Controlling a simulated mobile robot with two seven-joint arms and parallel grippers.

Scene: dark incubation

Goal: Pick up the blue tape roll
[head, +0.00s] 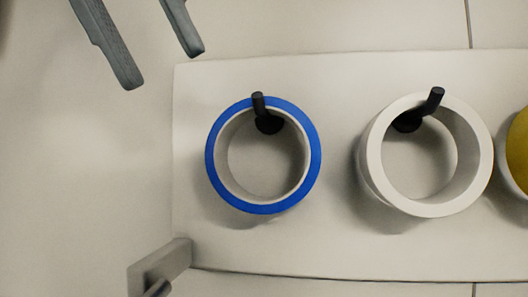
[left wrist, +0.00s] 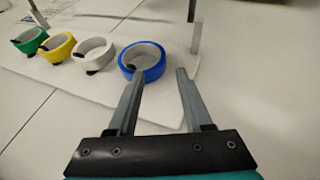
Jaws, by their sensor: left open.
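The blue tape roll (head: 314,155) sits around a black peg (head: 264,115) on a white board (head: 340,255). Its blue outer ring has a pale inner core. In the left wrist view the blue tape roll (left wrist: 127,68) lies just beyond the fingertips. My left gripper (head: 160,66) is open and empty, up and left of the roll in the head view, apart from it. In the left wrist view the left gripper (left wrist: 160,76) points toward the roll, with the roll mostly toward the left finger. My right gripper is not in view.
A white roll (head: 372,160) sits around its own peg right of the blue one. A yellow roll (head: 517,155) is cut off at the right edge. A green roll (left wrist: 29,40) stands at the row's far end. A grey bar (head: 160,265) is by the board's lower-left corner.

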